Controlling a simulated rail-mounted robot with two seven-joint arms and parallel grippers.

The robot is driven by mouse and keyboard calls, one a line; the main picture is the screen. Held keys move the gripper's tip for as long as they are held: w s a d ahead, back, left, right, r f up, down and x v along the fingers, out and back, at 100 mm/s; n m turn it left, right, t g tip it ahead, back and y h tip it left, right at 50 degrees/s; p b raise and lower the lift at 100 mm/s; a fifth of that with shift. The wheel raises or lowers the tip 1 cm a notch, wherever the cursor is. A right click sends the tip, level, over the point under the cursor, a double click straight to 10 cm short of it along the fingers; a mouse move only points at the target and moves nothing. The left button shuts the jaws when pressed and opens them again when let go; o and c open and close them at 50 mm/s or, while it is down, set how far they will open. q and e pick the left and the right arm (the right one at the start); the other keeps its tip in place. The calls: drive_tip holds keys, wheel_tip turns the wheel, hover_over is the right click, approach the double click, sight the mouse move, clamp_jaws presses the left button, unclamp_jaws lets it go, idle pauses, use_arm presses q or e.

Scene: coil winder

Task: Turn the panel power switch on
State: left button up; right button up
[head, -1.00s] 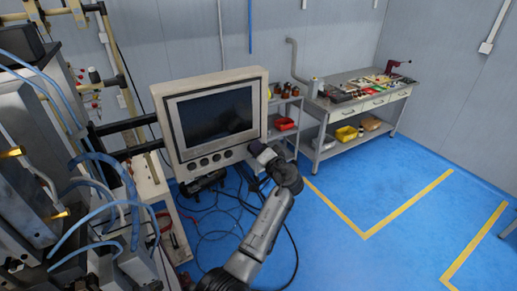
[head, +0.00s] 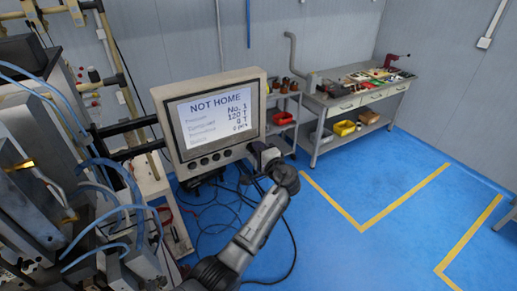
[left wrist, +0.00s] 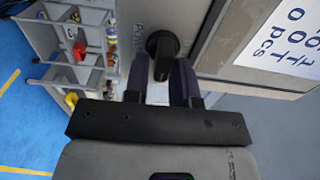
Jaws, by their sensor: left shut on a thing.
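The control panel (head: 208,83) is a light box on a black arm, and its screen (head: 214,120) is lit and reads "NOT HOME" with smaller lines below. My left gripper (head: 259,153) is at the panel's lower right corner and hides the power switch in the head view. In the left wrist view, the switch is a black round knob (left wrist: 162,43) beside partly visible lettering. The two dark fingers of my left gripper (left wrist: 162,75) are shut on the knob, one on each side. My right gripper is in neither view.
Round buttons (head: 204,160) line the panel's lower edge. Machinery with blue hoses (head: 110,165) stands at the left. A workbench (head: 345,101) with tools and a shelf of bins (head: 282,118) stand behind. Cables lie on the blue floor, which is open at the right.

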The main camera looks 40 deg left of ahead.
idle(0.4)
use_arm(q)
drive_tip(key=o, duration=0.7)
drive_tip(key=b+v, duration=0.2)
drive_tip(key=v, duration=1.2)
drive_tip(key=shift+w+b, duration=0.1)
drive_tip(key=shift+b, duration=0.25)
